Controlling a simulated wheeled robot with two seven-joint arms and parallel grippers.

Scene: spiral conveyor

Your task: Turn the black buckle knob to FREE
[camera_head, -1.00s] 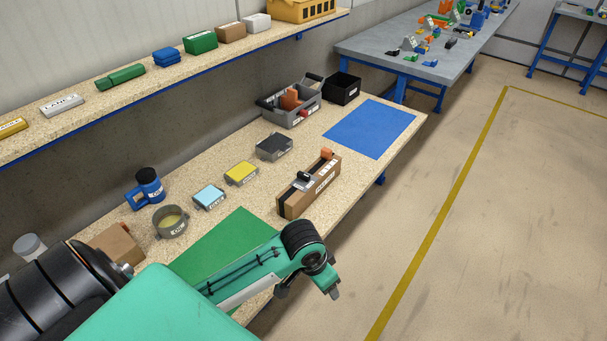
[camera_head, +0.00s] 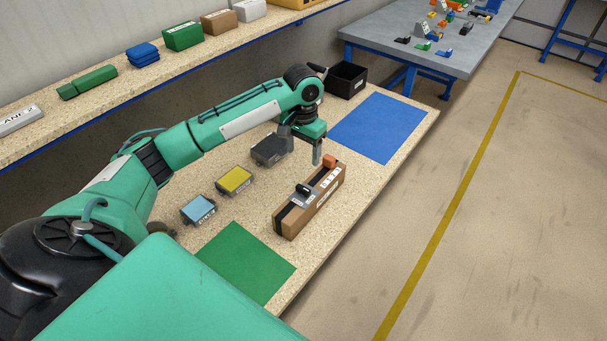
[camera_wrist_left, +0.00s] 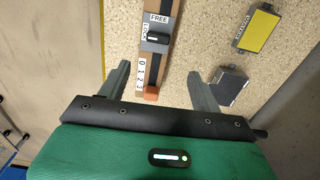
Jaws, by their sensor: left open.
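The black buckle knob (camera_head: 304,189) sits on a grey plate on top of a long brown box (camera_head: 318,207) with a black strap. In the left wrist view the knob (camera_wrist_left: 157,39) lies across the box, its left end towards the LOCK label (camera_wrist_left: 145,32); the FREE label (camera_wrist_left: 158,18) is above it. My left gripper (camera_head: 306,150) is beyond the box's orange-block end, apart from the knob. In the left wrist view its open fingers (camera_wrist_left: 158,80) straddle the orange block (camera_wrist_left: 151,93) in the picture, with nothing gripped. My right gripper is out of view.
A dark grey box (camera_head: 269,149), a yellow-topped box (camera_head: 235,180) and a light-blue-topped box (camera_head: 198,209) stand left of the brown box. A green mat (camera_head: 245,262) and a blue mat (camera_head: 380,127) lie bare. A black bin (camera_head: 346,80) stands at the back.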

